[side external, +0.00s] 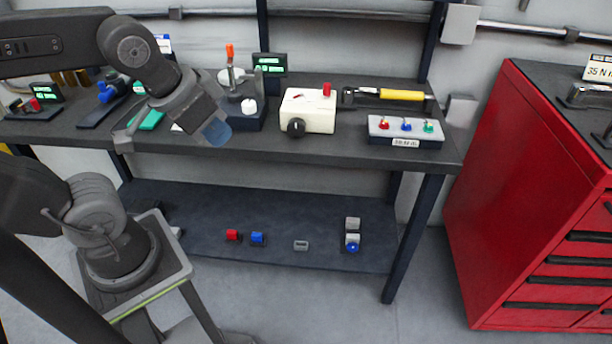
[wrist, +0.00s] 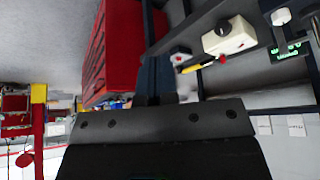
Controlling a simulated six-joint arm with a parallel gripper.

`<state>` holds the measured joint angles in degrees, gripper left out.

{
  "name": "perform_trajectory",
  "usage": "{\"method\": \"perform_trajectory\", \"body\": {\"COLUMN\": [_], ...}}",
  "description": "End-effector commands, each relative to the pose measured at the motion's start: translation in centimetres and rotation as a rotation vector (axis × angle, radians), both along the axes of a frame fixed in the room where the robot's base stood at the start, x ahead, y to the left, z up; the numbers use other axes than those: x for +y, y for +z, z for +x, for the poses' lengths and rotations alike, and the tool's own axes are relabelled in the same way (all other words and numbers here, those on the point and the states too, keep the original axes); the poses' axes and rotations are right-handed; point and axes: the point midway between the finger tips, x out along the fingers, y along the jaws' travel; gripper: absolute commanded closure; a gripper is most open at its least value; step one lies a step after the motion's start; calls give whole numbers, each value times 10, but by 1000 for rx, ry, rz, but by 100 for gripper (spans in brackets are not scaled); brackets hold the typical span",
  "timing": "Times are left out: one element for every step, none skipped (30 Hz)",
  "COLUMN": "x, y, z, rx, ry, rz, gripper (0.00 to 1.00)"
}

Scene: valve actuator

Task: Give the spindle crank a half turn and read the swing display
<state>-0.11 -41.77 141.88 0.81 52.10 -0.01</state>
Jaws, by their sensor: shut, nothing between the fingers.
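My gripper (side external: 217,131) hangs over the front edge of the bench, left of the white box; it is shut and empty. The wrist view shows its dark fingers (wrist: 156,82). A cream-white box (side external: 318,106) with a black round knob (side external: 296,128) on its front and a red part on top sits mid-bench. Left of it is a dark fixture with an orange-tipped upright lever (side external: 230,65) and a white knob (side external: 249,106). A display with green characters (side external: 270,63) stands behind the fixture. I cannot tell which part is the spindle crank; the readings are too small to read.
A yellow-handled tool (side external: 402,95) lies right of the box. A block with red, blue and green knobs (side external: 405,130) sits at the bench's right front. Another green display (side external: 47,92) is far left. Small blocks lie on the lower shelf (side external: 200,205). A red cabinet (side external: 500,180) stands right.

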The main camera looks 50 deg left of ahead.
Motion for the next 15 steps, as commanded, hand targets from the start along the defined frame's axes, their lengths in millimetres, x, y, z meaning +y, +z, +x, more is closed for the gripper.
{"method": "perform_trajectory", "body": {"x": [-2, -2, -3, -3, -3, -3, -3, -3, -2, 0, 2, 6, 10, 16, 26], "y": [-2, -3, -4, -4, -4, -4, -4, -4, -3, -2, 0, 3, 6, 10, 16], "z": [-3, -4, -5, -5, -5, -5, -5, -4, -3, -1, 3, 9, 16, 24, 38], "rx": [-7, -8, -8, -8, -8, -8, -8, -7, -7, -6, -5, -3, -2, 0, -1], "ry": [-1, 0, 0, 0, 0, 0, 0, 0, 5, 13, 25, 48, 72, 102, 147], "rz": [-10, -13, -16, -17, -17, -17, -16, -16, -18, -20, -25, -35, -45, -57, -77], "gripper": [100, 100, 100, 100, 100, 100, 100, 100, 100, 100, 100, 100, 100, 100, 100]}}
